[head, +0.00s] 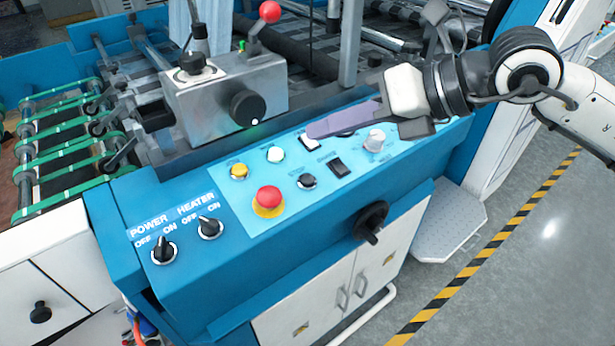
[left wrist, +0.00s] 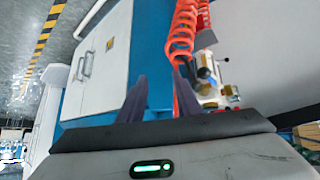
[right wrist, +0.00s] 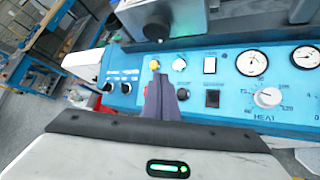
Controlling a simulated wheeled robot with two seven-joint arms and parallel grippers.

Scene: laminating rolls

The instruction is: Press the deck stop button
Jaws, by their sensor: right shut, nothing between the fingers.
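The blue control panel (head: 225,205) carries several buttons. A black round button (head: 307,181) sits between a red mushroom button (head: 268,198) and a black rocker switch (head: 338,167). A yellow button (head: 240,171) and a pale button (head: 275,154) lie behind it. The small labels are too blurred to tell which is the deck stop. My right gripper (head: 310,131) is shut and empty, above the panel's back part near a white rocker (head: 310,142). In the right wrist view its fingers (right wrist: 160,80) partly hide the panel. My left gripper (left wrist: 160,85) is open and empty, outside the head view.
A grey box with a black knob (head: 248,107) and red-tipped lever (head: 269,12) stands behind the panel. Power and heater switches (head: 164,250) are at its left. A black handwheel (head: 371,221) juts from the front. An orange coiled hose (left wrist: 182,40) hangs near my left gripper.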

